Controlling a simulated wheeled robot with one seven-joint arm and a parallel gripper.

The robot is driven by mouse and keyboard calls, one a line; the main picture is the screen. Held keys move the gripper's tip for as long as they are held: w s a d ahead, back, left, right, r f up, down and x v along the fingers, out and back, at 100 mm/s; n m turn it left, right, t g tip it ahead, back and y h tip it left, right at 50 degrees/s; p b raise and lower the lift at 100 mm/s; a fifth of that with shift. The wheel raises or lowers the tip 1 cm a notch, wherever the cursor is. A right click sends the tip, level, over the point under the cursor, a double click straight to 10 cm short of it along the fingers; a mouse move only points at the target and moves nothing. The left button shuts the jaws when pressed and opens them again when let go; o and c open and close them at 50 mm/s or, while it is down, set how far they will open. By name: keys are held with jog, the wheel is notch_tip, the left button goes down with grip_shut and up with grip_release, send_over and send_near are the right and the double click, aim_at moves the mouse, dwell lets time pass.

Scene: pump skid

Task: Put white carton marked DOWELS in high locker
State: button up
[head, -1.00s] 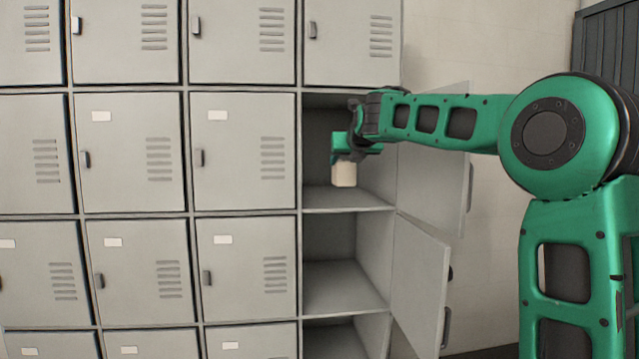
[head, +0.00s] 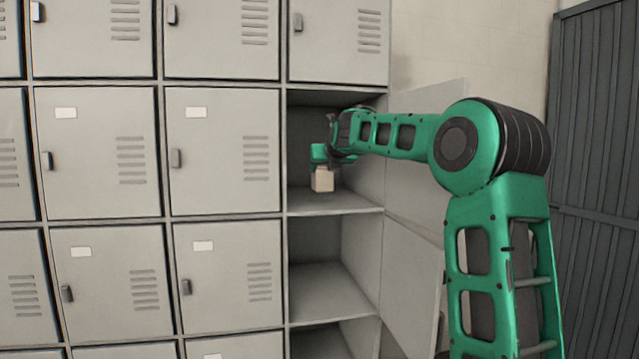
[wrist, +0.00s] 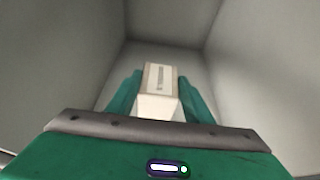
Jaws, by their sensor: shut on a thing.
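A small white carton (head: 322,180) hangs from my gripper (head: 322,163) in the head view, at the open high locker (head: 335,200). In the wrist view the carton (wrist: 160,100) sits between my two green fingers (wrist: 160,92), with grey locker walls on both sides. My gripper is shut on the carton. The carton is inside the locker space, above its floor as far as I can tell. A label strip shows on the carton, but its writing is too small to read.
An open locker (head: 330,285) lies below the high one, with its door (head: 410,285) swung out to the right. The high locker's door (head: 425,185) stands open behind my arm. Shut lockers (head: 222,150) fill the left. A dark slatted panel (head: 595,180) stands at right.

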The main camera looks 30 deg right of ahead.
aim_at(325, 177)
notch_tip(325, 177, down, 3)
jog(key=shift+r, duration=0.1)
jog(key=shift+a+f, duration=0.1)
jog(key=shift+f, duration=0.3)
jog(key=shift+w+f, duration=0.15)
jog(key=shift+w, duration=0.1)
jog(key=shift+s, duration=0.1)
jog(key=o, duration=1.2)
jog(key=shift+d+v, duration=0.1)
jog(key=shift+v, duration=0.9)
jog(key=shift+d+v, duration=0.15)
jog(key=shift+v, duration=3.55)
